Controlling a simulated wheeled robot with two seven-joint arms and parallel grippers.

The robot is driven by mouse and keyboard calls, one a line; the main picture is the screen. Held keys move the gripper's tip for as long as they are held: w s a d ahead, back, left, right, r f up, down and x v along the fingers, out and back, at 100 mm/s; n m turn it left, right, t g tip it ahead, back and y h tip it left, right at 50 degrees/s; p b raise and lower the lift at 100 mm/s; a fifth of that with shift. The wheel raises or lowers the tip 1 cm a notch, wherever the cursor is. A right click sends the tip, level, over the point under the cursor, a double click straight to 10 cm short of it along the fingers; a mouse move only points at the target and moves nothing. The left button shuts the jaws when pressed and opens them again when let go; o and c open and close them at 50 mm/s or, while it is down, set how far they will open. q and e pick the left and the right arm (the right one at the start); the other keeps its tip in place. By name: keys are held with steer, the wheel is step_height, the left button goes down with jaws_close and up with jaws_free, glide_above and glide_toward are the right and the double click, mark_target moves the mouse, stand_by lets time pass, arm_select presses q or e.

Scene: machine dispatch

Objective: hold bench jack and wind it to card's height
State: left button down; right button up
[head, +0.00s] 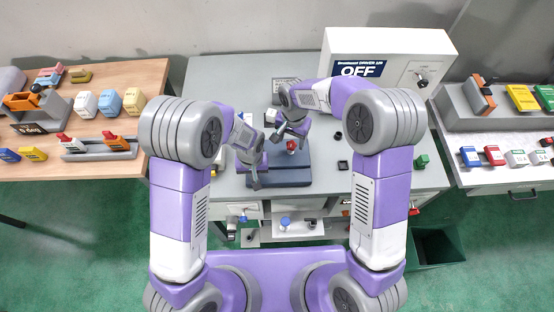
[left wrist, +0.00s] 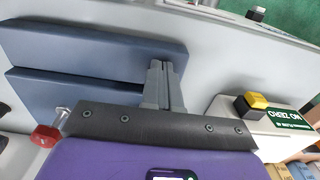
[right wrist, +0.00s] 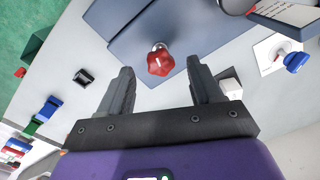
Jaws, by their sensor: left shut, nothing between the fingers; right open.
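The bench jack (head: 290,172) is a dark blue-grey block with flat plates in the middle of the grey bench. It also shows in the left wrist view (left wrist: 85,48) and right wrist view (right wrist: 128,22). Its red knob (right wrist: 160,62) faces my right gripper (right wrist: 159,68), which is open, with the knob ahead between its fingertips and not gripped. My left gripper (left wrist: 165,66) is shut and empty at the jack's plates; I cannot tell whether it touches them. A printed card (right wrist: 290,12) stands behind the jack, partly cut off in the right wrist view.
A white box marked OFF (head: 385,65) stands at the back right of the bench. A black clip-like part (right wrist: 84,78) and a green block (head: 421,161) lie to the right. A blue knob (right wrist: 296,61) sits on a white plate. Side tables hold several coloured blocks.

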mark_target(291, 144)
steer(key=shift+f, duration=2.25)
steer(key=c, duration=1)
